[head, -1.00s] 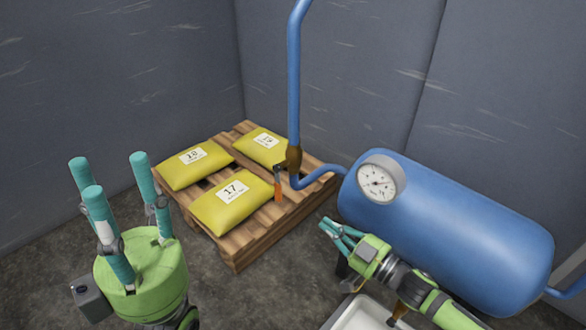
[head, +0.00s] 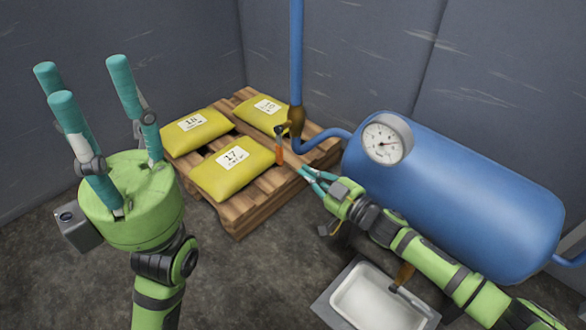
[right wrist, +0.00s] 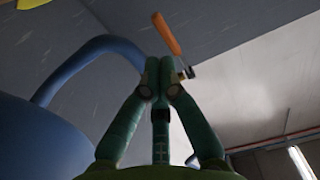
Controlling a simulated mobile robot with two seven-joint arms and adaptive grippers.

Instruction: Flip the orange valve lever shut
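The orange valve lever (head: 280,153) hangs down from a brass valve (head: 296,122) on the vertical blue pipe. Its orange grip also shows in the right wrist view (right wrist: 166,33), just beyond my fingertips. My right gripper (head: 303,171) has its teal fingers drawn together, with nothing between them. In the head view its tips are just right of and below the lever's lower end; contact cannot be told. My left gripper (head: 88,77) stands at the far left, its three fingers upright and spread, empty and well away from the valve.
A wooden pallet (head: 238,225) with yellow sacks (head: 234,168) lies behind and below the lever. The blue tank (head: 450,195) with a round gauge (head: 383,142) is right of the lever, close behind my right arm. A white basin (head: 375,310) sits below.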

